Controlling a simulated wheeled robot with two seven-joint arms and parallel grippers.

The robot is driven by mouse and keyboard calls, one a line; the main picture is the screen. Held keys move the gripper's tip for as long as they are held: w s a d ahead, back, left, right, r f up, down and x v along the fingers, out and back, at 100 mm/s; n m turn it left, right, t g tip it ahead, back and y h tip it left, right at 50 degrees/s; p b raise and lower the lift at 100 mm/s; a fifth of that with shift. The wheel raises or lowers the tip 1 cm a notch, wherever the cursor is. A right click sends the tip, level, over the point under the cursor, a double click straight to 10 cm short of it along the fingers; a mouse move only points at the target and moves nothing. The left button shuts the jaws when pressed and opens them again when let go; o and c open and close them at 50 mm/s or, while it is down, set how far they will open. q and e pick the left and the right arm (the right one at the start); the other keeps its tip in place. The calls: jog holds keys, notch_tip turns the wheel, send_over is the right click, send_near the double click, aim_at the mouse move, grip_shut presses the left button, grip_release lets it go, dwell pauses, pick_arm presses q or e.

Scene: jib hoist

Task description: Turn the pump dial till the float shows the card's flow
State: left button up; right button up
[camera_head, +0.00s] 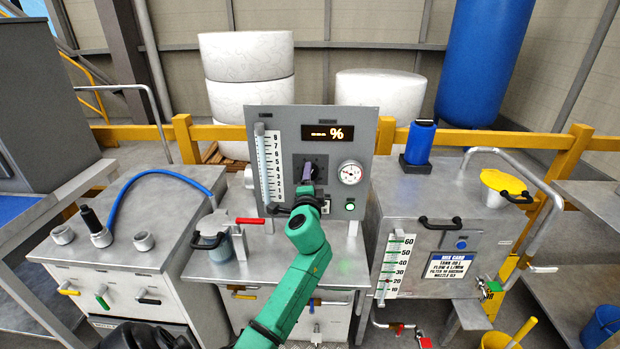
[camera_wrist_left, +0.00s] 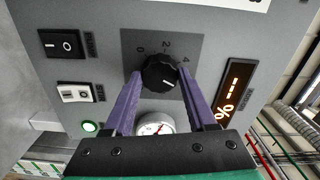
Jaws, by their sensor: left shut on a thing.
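My left gripper (camera_head: 307,180) reaches the grey control panel (camera_head: 285,118). In the wrist view its purple fingers (camera_wrist_left: 158,90) sit on either side of the black pump dial (camera_wrist_left: 160,73), shut on it. The dial scale shows 0, 2 and 4; a white mark shows on the knob's lower right. In the head view the gripper mostly covers the dial. The flow tube (camera_head: 262,165) with a numbered scale stands upright at the panel's left; I cannot make out its float height. The mix card (camera_head: 450,264) on the right tank has a flow line in L/MIN, its number too small to read surely.
A pressure gauge (camera_head: 350,173), a lit green button (camera_head: 350,206) and a display (camera_head: 327,133) showing dashes and % are close by the dial. A clear jug (camera_head: 212,237) with a red-handled valve stands below left. A blue hose (camera_head: 165,174) arches over the left cabinet.

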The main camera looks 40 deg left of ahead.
pick_arm(q)
jog(key=shift+a+r, duration=0.15)
jog(key=shift+r, duration=0.15)
jog(key=o, duration=1.4)
jog(key=b+v, duration=0.1)
jog(key=v, duration=0.3)
jog(key=b+v, duration=0.1)
jog(key=v, duration=0.4)
jog(key=b+v, duration=0.1)
jog(key=v, duration=0.4)
jog(key=shift+s+f, duration=0.15)
jog(key=shift+f, duration=0.15)
